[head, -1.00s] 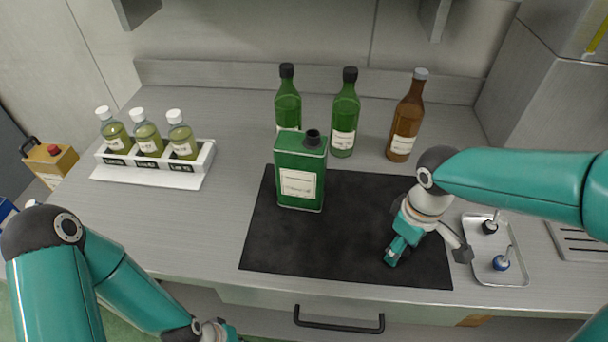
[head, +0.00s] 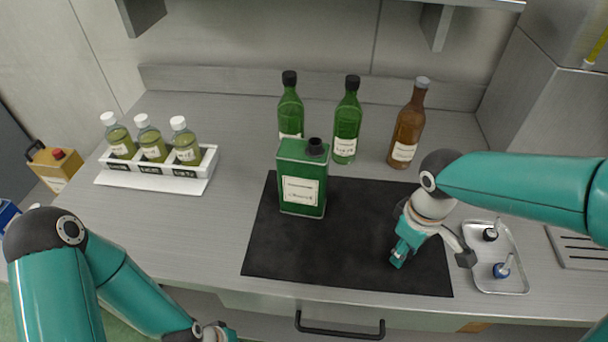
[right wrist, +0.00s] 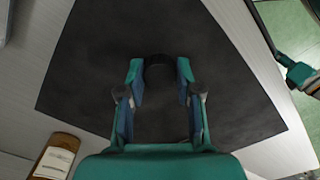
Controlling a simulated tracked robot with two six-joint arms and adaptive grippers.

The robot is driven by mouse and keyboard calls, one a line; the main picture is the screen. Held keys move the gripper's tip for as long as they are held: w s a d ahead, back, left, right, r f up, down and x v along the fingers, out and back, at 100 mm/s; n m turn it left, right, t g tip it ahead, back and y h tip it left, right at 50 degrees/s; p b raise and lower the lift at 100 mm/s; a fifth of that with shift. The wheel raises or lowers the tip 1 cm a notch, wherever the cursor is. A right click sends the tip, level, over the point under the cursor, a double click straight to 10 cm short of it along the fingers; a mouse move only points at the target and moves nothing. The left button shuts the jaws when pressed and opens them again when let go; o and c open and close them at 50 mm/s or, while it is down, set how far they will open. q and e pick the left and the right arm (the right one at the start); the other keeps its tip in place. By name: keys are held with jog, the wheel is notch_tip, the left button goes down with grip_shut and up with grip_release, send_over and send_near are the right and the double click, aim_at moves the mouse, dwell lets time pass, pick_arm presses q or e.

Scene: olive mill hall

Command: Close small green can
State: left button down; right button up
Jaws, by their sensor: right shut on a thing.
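The small green can (head: 302,178) stands upright on the black mat (head: 340,268), with a white label on its front and a black neck on its top. My right gripper (head: 398,260) points down over the right part of the mat, apart from the can. In the right wrist view the right gripper (right wrist: 160,80) is shut on a dark round cap (right wrist: 159,70), seen against the dark mat. The can does not show in that view. My left gripper (head: 218,333) is at the bottom edge of the head view, mostly cut off, so its jaws cannot be read.
Two green bottles (head: 346,122) and a brown bottle (head: 407,128) stand behind the mat. A white rack (head: 190,172) with three oil bottles is at the left. A metal tray (head: 516,284) with small tools lies at the right. The mat between can and right gripper is clear.

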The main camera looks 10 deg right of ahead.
jog(key=shift+r+p, duration=1.6)
jog(key=shift+r, duration=0.75)
notch_tip(320, 180, up, 6)
jog(key=p, duration=0.4)
jog(key=shift+p, duration=0.4)
jog(key=shift+f, duration=0.15)
